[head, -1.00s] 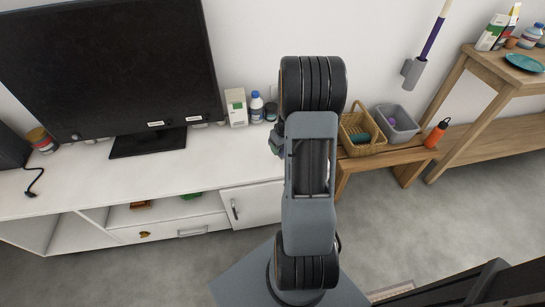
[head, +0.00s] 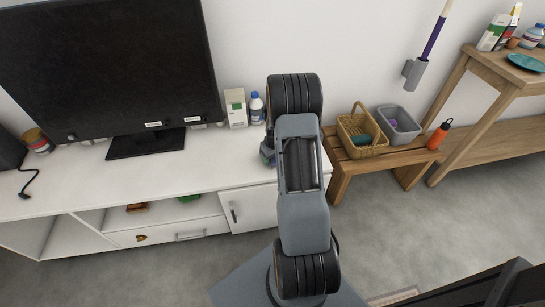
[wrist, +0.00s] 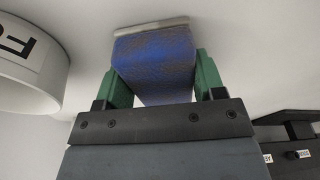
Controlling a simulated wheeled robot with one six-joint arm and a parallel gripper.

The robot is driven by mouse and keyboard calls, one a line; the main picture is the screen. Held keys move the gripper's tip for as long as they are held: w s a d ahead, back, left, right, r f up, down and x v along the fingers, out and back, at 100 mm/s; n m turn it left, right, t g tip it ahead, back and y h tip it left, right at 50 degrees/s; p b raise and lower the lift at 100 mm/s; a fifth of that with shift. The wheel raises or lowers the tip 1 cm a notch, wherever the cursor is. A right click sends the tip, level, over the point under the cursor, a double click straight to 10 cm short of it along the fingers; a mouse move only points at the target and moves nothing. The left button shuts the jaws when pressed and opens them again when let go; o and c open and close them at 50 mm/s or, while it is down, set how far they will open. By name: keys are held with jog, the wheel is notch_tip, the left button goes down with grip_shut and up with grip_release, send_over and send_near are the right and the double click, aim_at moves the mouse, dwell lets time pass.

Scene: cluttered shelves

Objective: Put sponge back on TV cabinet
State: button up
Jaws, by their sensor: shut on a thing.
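The sponge (wrist: 152,48) is blue with a pale strip at its far end, and it sits between the green fingers of my gripper (wrist: 160,82) in the wrist view. My gripper is shut on it. The white TV cabinet (head: 215,172) runs along the wall in the head view. My gripper (head: 267,153) is over the right part of its top, mostly hidden by my arm. The pale end of the sponge is close to a white surface in the wrist view; I cannot tell whether they touch.
A television (head: 110,70) stands on the cabinet. A white carton (head: 236,108) and a blue-capped bottle (head: 256,108) stand behind my gripper. A white lettered container (wrist: 30,65) is near the sponge. A wooden bench holds a wicker basket (head: 352,127). The cabinet's front middle is clear.

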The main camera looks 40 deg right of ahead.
jog(key=shift+f, duration=0.1)
jog(key=o, duration=1)
notch_tip(320, 180, up, 11)
jog(key=s+p, duration=0.2)
jog(key=p, duration=0.1)
jog(key=s+a+r, duration=0.3)
jog(key=a+r, duration=0.8)
jog(key=a, duration=0.1)
jog(key=shift+n+t, duration=0.3)
jog(key=shift+t, duration=0.3)
jog(key=s+a+r, duration=0.1)
jog(key=s+a, duration=0.2)
jog(key=s, duration=0.1)
jog(key=s+a+r, duration=0.2)
jog(key=s+a, duration=0.1)
jog(key=a, duration=0.1)
jog(key=s+a+r, duration=0.2)
jog(key=s+a, duration=0.2)
jog(key=shift+s, duration=0.35)
